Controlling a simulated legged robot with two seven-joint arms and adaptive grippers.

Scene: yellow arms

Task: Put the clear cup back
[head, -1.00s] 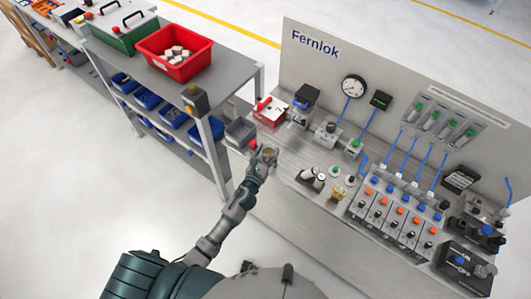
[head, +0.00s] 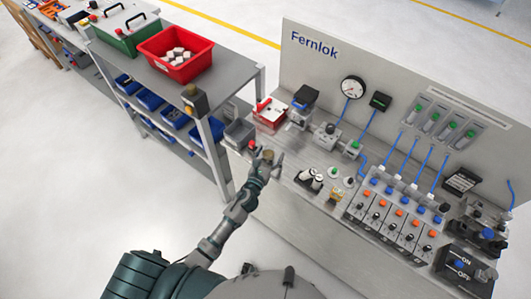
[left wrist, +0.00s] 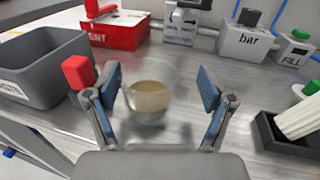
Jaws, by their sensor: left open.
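The clear cup (left wrist: 149,100) holds a tan liquid and stands upright on the metal bench top in the left wrist view. It is between and slightly beyond my open left fingers (left wrist: 158,90), nearer the left finger. A gap shows between the cup and the right finger; whether the left finger touches it I cannot tell. In the head view, my left gripper (head: 266,161) is at the bench's left front edge, with the small tan cup (head: 268,155) at its fingers. My right gripper is not in view.
A grey bin (left wrist: 45,70) and a red knob (left wrist: 78,72) are close on the left. A red box (left wrist: 115,30) stands behind. A black tray with white cylinders (left wrist: 297,122) is at right. Bare bench lies between the cup and that tray.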

